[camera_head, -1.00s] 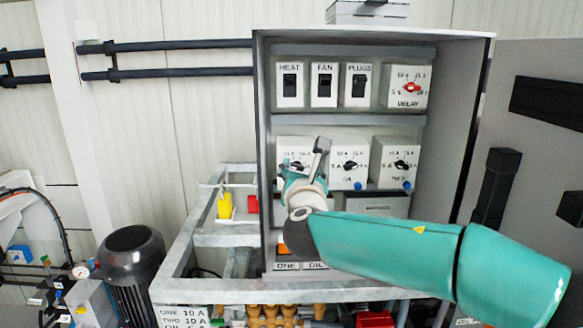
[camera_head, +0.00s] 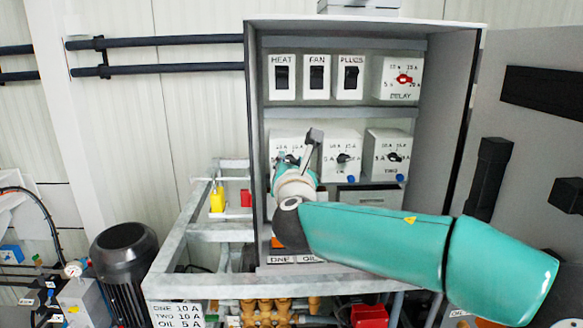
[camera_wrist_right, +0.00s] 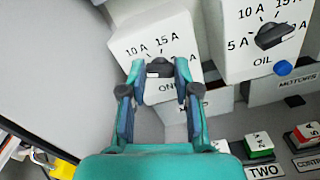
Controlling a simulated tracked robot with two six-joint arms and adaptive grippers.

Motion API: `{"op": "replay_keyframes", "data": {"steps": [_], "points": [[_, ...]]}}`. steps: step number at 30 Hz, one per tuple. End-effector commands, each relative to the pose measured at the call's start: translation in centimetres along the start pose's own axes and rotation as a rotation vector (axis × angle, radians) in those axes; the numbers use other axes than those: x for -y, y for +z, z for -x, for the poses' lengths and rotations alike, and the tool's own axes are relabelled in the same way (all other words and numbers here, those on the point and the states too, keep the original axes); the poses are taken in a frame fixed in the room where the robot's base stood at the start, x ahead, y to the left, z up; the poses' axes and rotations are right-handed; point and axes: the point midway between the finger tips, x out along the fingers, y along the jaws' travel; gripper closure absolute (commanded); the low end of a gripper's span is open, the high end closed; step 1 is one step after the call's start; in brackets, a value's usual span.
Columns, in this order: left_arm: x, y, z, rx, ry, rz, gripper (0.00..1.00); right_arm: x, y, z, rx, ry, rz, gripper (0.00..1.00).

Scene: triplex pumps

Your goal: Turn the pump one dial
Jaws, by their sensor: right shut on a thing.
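The pump one dial is a black knob (camera_wrist_right: 158,68) on a white box marked ONE, with 10 A and 15 A printed above it in the right wrist view. In the head view the box (camera_head: 285,140) is the left one of the lower row, partly covered by my wrist. My right gripper (camera_wrist_right: 160,70) has a finger on each side of the knob and is shut on it. The knob's pointer direction is hard to tell between the fingers. My left gripper is not in view.
To the right are the OIL dial (camera_head: 343,157) and TWO dial (camera_head: 395,156). Above are three black switches and a red DELAY dial (camera_head: 404,78). A sign (camera_head: 177,314) reads ONE 10 A, TWO 10 A, OIL 5 A. The cabinet's left wall (camera_wrist_right: 60,60) is close beside the gripper.

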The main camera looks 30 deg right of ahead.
Motion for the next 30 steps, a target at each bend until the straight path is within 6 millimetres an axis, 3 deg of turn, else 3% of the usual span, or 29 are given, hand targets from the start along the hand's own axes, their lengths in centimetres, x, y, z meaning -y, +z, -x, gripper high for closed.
{"op": "replay_keyframes", "data": {"steps": [18, 30], "points": [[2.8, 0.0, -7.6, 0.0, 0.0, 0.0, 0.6, 0.3, -0.7, 0.0, 0.002, 0.0, -0.478, 1.0], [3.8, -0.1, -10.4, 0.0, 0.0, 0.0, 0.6, 0.3, -0.5, 0.0, 0.0, -0.002, -0.744, 1.0]]}}
